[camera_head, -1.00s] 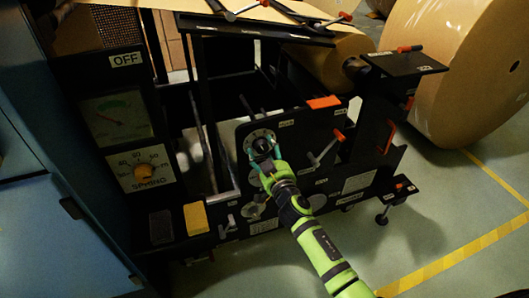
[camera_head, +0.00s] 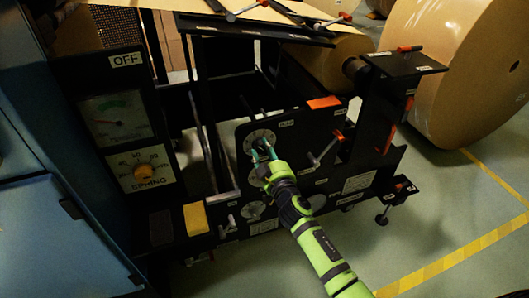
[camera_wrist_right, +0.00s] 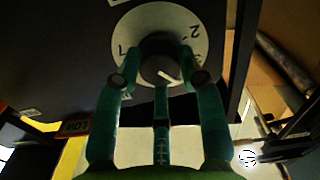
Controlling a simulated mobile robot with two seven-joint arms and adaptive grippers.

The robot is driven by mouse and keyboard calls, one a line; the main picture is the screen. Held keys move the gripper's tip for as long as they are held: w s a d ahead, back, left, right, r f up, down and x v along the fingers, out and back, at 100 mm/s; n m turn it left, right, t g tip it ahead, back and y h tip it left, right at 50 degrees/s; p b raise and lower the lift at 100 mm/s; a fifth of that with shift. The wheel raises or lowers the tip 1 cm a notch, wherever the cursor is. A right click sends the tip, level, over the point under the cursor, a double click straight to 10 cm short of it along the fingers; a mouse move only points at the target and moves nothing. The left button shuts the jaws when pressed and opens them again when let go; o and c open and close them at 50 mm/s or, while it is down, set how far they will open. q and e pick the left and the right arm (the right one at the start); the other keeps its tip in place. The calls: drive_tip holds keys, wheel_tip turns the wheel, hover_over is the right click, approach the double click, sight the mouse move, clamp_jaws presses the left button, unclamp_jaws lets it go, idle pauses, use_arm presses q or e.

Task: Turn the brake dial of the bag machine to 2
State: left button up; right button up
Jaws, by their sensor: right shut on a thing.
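The brake dial (camera_head: 258,136) is a pale round disc with numbers on the dark side plate of the bag machine (camera_head: 300,150). In the right wrist view the dial (camera_wrist_right: 145,22) shows a 2 at upper right and part of another number at left. Its dark knob (camera_wrist_right: 157,50) carries a white mark pointing down and slightly right, away from the 2. My right gripper (camera_head: 262,160) reaches the dial from below. In the wrist view my right gripper (camera_wrist_right: 160,72) has its teal fingers on either side of the knob, shut on it. My left gripper is out of view.
Levers with orange handles (camera_head: 338,135) stick out right of the dial. More discs (camera_head: 253,210) sit below it. A panel with a gauge (camera_head: 115,120) and a SPRING dial (camera_head: 140,177) stands at left. Large kraft rolls (camera_head: 460,70) stand at right.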

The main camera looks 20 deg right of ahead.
drive_tip(key=n, duration=0.6)
drive_tip(key=shift+n, duration=0.3)
drive_tip(key=n, duration=0.5)
drive_tip(key=shift+n, duration=1.3)
drive_tip(key=o, duration=1.2)
drive_tip(key=shift+c, duration=0.2)
